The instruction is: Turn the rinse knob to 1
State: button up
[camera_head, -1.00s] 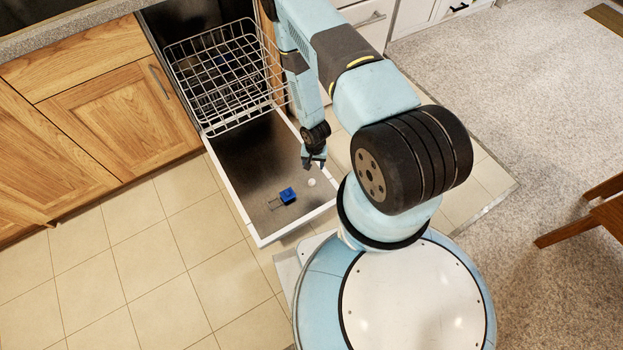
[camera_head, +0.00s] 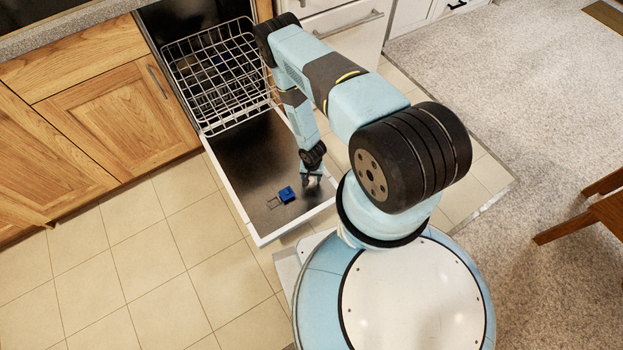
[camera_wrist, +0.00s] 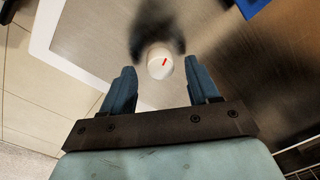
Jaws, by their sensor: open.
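The rinse knob (camera_wrist: 160,62) is a small round white knob with a red mark, on the inner face of the lowered dishwasher door (camera_head: 240,160). My gripper (camera_wrist: 160,84) is open. In the wrist view the knob lies between and just beyond its two blue fingertips, and no contact shows. In the head view my gripper (camera_head: 312,183) is low over the door near its outer right corner and mostly hides the knob. The number that the red mark points to cannot be read.
A blue block-like part (camera_head: 287,194) with a small frame beside it is on the door, left of my gripper. A wire rack (camera_head: 222,75) stands over the door's inner end. Wooden cabinets (camera_head: 115,105) are at the left, with open tiled floor in front.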

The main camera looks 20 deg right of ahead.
jog(key=shift+f, duration=0.7)
jog(key=c, duration=1)
